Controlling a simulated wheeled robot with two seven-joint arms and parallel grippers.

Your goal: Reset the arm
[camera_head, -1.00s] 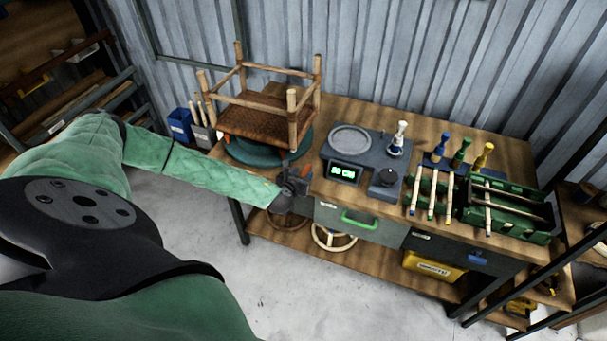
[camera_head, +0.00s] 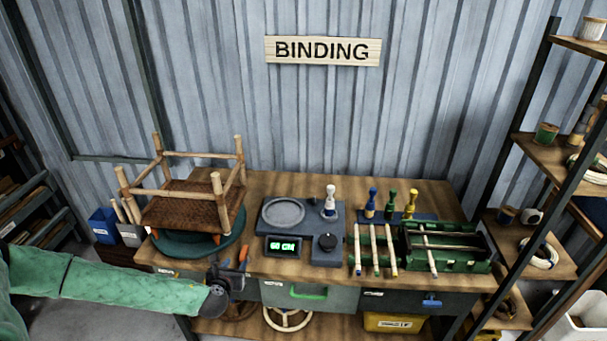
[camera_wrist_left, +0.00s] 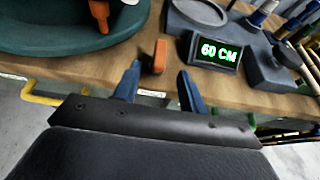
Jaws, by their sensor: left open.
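My left arm (camera_head: 120,287), in a green quilted sleeve, comes in from the left in the head view. My left gripper (camera_head: 238,262) is at the front edge of the workbench, just right of the teal round stand. In the left wrist view its two dark fingers (camera_wrist_left: 157,82) are spread apart with nothing held between them. A small orange piece (camera_wrist_left: 160,56) shows beyond them on the bench. My right gripper is not in view.
An upturned stool frame (camera_head: 190,195) with woven seat rests on the teal stand (camera_head: 170,241). A grey device (camera_head: 305,222) reads 60 CM. Several sticks and a green rack (camera_head: 445,265) are at right. A shelf (camera_head: 545,150) stands far right.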

